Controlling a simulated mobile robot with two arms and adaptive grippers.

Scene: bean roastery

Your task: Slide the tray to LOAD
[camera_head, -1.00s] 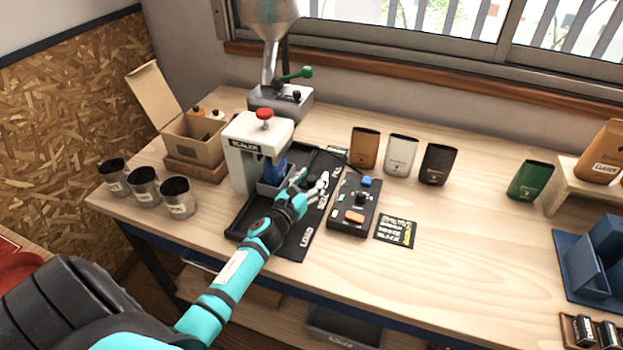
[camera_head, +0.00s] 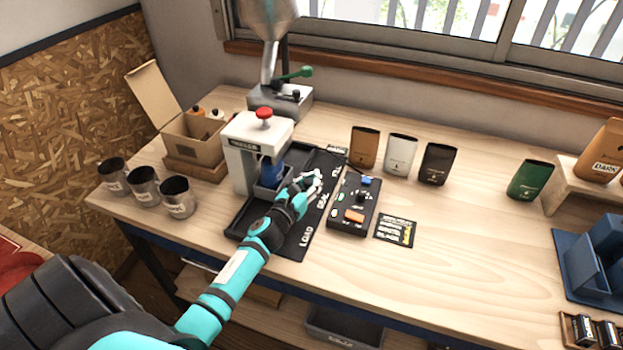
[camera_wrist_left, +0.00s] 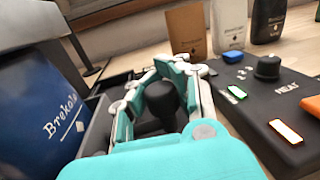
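The grey tray (camera_head: 264,190) sits under the white sealer (camera_head: 250,150) on the black slide base (camera_head: 290,240). It holds a blue pouch (camera_head: 272,172), which shows large at the left of the left wrist view (camera_wrist_left: 40,105). The word LOAD (camera_head: 306,240) is printed near the base's front edge, with other labels farther back. My left gripper (camera_head: 316,178) is at the tray's right side. In the left wrist view its fingers (camera_wrist_left: 180,65) are closed around a black knob (camera_wrist_left: 160,98) beside the tray wall. My right gripper is not in view.
A black control box (camera_head: 354,205) with a HEAT dial stands close right of the base. A card (camera_head: 396,233) lies beside it. Steel cups (camera_head: 178,197) stand at the left, and several pouches (camera_head: 400,155) at the back. The right middle of the table is clear.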

